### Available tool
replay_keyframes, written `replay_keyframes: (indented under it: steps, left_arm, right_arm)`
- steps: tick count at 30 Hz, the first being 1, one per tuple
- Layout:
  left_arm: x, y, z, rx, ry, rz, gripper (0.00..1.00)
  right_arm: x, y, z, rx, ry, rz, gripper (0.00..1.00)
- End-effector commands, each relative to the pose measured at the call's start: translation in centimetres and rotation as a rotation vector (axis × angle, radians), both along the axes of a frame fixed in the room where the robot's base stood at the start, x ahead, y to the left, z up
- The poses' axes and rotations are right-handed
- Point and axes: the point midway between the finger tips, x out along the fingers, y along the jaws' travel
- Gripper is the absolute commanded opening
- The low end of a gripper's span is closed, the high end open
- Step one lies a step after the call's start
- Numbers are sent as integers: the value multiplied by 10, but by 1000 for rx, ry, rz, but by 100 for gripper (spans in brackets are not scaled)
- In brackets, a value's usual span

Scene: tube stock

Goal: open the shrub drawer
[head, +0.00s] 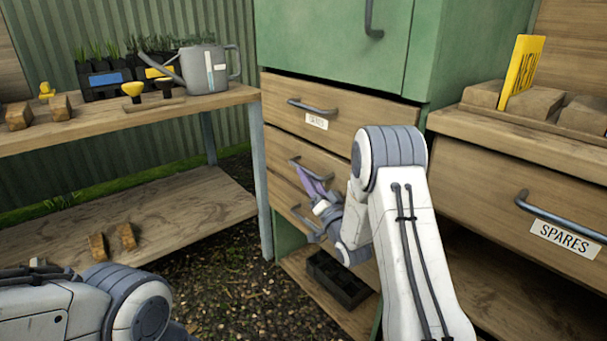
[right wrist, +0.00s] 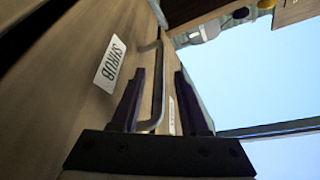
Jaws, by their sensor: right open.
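The shrub drawer (right wrist: 78,70) shows in the right wrist view with a white label reading SHRUB (right wrist: 110,65). Its grey bar handle (right wrist: 157,85) appears between the two dark fingers of my open right gripper (right wrist: 160,78), nearer the left finger. I cannot tell whether a finger touches it. In the head view my right gripper (head: 315,182) is at the wooden drawers under the green cabinet, by the middle drawer's handle (head: 296,162). My arm and gripper hide part of the drawer fronts, and the SHRUB label is not readable there. My left gripper is out of view.
The top drawer (head: 345,110) has a handle and a small label. A SPARES drawer (head: 500,195) stands at right. A bench (head: 190,108) with a watering can (head: 205,70) and plant pots is at left. A black tray (head: 338,280) lies on the low shelf.

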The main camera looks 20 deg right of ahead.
Motion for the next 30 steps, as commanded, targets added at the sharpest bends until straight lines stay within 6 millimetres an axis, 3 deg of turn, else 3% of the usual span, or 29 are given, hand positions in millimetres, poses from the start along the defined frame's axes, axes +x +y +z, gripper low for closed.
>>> replay_keyframes:
  steps: [7,17,18,21,30]
  left_arm:
    - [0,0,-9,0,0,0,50]
    - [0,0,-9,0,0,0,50]
    - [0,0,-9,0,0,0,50]
    - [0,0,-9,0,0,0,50]
    - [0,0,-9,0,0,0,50]
  right_arm:
    - [29,4,10,-1,-2,1,45]
    - [34,4,12,1,1,0,45]
    - [34,4,12,1,1,0,41]
    - [34,4,12,0,1,-1,3]
    - [33,4,11,0,1,-1,0]
